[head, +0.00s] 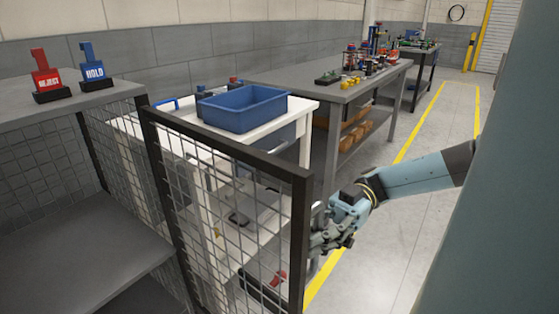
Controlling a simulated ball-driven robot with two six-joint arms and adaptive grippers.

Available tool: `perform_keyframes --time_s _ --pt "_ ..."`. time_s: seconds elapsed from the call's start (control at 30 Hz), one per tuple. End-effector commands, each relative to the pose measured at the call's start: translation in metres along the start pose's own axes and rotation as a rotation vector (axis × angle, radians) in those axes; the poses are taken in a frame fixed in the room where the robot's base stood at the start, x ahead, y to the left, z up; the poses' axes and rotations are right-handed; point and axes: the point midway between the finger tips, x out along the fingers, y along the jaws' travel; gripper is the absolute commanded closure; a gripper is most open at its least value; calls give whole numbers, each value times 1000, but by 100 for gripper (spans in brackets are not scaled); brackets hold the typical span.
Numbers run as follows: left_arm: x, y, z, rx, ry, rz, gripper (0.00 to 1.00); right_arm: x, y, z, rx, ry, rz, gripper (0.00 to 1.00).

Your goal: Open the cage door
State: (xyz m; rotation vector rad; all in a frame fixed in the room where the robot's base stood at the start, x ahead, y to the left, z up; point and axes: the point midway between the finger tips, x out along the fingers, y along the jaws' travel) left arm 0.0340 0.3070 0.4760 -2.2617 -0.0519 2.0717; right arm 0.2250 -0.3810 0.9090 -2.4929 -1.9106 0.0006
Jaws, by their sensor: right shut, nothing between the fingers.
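The cage door (228,145) is a wire-mesh panel in a dark frame. It stands out to the right from a dark post of the cage (93,155), and the shelved inside shows at left. My right gripper (320,232) is at the door's free, right-hand edge, close beside the frame's upright. Its fingers are shut with nothing between them. The upright partly hides the fingertips, and I cannot tell whether they touch it. My left gripper is out of view.
A white table (290,112) with a blue bin (243,107) stands behind the door. A grey workbench (335,92) holds small parts. Red and blue signs (45,75) stand on the cage top. Floor right of the door is clear, with yellow lines.

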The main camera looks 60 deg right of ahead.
Motion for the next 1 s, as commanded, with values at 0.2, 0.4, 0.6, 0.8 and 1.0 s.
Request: perform_keyframes --time_s 0.2,0.4,0.6,0.8,1.0 --pt "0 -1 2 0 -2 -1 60 0 -2 1 3 -2 -3 84" --pt "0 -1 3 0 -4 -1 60 0 -1 0 1 -1 -2 62" --pt "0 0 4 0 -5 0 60 0 -1 0 1 0 -1 62" --pt "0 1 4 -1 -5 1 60 -16 0 1 1 -3 0 62" --pt "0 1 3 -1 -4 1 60 -61 1 1 1 -4 3 62"
